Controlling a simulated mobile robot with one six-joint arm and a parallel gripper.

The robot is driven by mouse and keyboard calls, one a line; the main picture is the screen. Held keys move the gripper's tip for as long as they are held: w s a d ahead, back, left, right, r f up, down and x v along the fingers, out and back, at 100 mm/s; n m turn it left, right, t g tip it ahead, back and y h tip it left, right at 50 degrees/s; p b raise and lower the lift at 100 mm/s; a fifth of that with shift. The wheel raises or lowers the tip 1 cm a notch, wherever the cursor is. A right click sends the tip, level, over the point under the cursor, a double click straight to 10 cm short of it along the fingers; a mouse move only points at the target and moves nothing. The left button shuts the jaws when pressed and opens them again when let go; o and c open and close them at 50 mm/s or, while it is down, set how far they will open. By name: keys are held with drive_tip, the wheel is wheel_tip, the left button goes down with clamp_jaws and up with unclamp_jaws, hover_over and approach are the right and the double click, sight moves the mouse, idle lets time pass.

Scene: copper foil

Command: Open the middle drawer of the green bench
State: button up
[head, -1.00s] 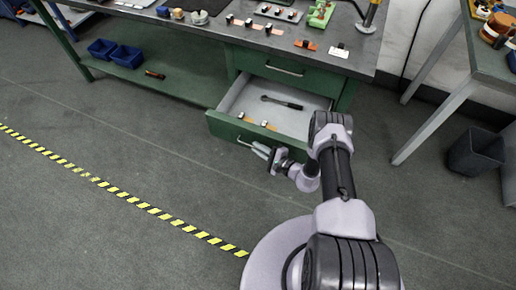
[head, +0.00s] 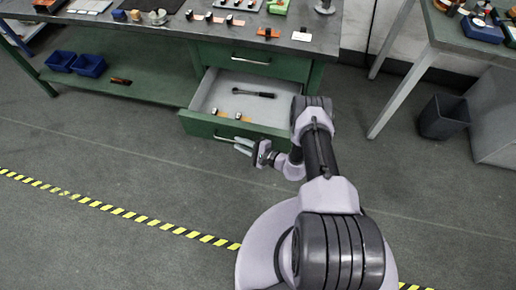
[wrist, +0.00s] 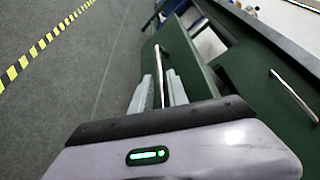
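The green bench (head: 150,90) stands at the back. One of its drawers (head: 262,132), below a shut upper drawer (head: 250,62), is pulled well out; its light grey inside shows. Any drawer below it is hidden. The open drawer's metal handle (head: 222,137) is on its front, and the handle also shows in the wrist view (wrist: 158,62). My gripper (head: 243,145) is at the drawer front by this handle. In the wrist view my gripper (wrist: 160,92) has its fingers apart, with the handle bar between them; contact cannot be made out.
A dark-handled tool (head: 255,94) and small parts lie in the open drawer. Blue bins (head: 90,65) sit on the bench's lower shelf. A dark waste bin (head: 443,118) and another table (head: 425,45) stand right. The floor in front is clear, with yellow-black tape (head: 140,217).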

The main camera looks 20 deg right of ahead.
drive_tip(key=p+v, duration=0.3)
drive_tip(key=v, duration=1.1)
drive_tip(key=shift+s+d+p, duration=0.2)
drive_tip(key=shift+s+p, duration=0.15)
drive_tip(key=w+a+r+n+g+y, duration=0.1)
drive_tip(key=w+r+n+g+y, duration=0.15)
drive_tip(key=r, duration=0.75)
drive_tip(key=w+a+r+n+g+y, duration=0.1)
drive_tip(key=w+r+n+g, duration=0.25)
drive_tip(key=r, duration=0.55)
drive_tip(key=s+a+r+n+g+h, duration=0.2)
drive_tip(key=a+r+g, duration=0.15)
drive_tip(key=r, duration=0.65)
drive_tip(key=s+a+r+n+g+h, duration=0.25)
drive_tip(key=a+r, duration=0.25)
drive_tip(key=r, duration=0.4)
drive_tip(key=s+a+r+n+t+h, duration=0.2)
drive_tip(key=s+r+t+h, duration=0.3)
drive_tip(key=s+r, duration=0.9)
drive_tip(key=shift+s+h, duration=0.5)
drive_tip(key=shift+s, duration=0.6)
